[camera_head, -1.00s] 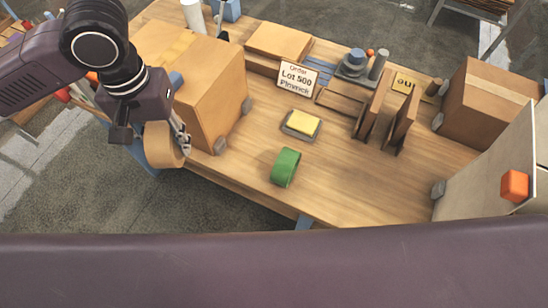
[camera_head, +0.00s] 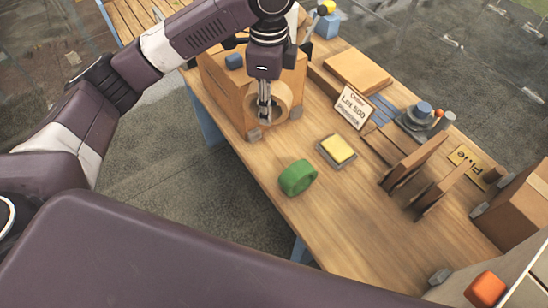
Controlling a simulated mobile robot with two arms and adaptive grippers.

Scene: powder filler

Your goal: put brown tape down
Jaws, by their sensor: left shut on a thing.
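The brown tape (camera_head: 284,101) is a wide tan roll in the camera_head view. My left gripper (camera_head: 265,112) is shut on it and holds it in front of a large cardboard box (camera_head: 231,88) at the table's left end. I cannot tell whether the roll touches the tabletop. The gripper fingers cover part of the roll. A green tape roll (camera_head: 297,177) stands on the wooden table (camera_head: 330,220), nearer to me and apart from the brown one. My right gripper is not in view.
A yellow pad in a grey tray (camera_head: 338,149) lies right of the green roll. Behind it are the Lot 500 sign (camera_head: 354,106) and a flat box (camera_head: 357,72). Wooden dividers (camera_head: 415,160) and another box (camera_head: 515,205) stand at right. The front tabletop is clear.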

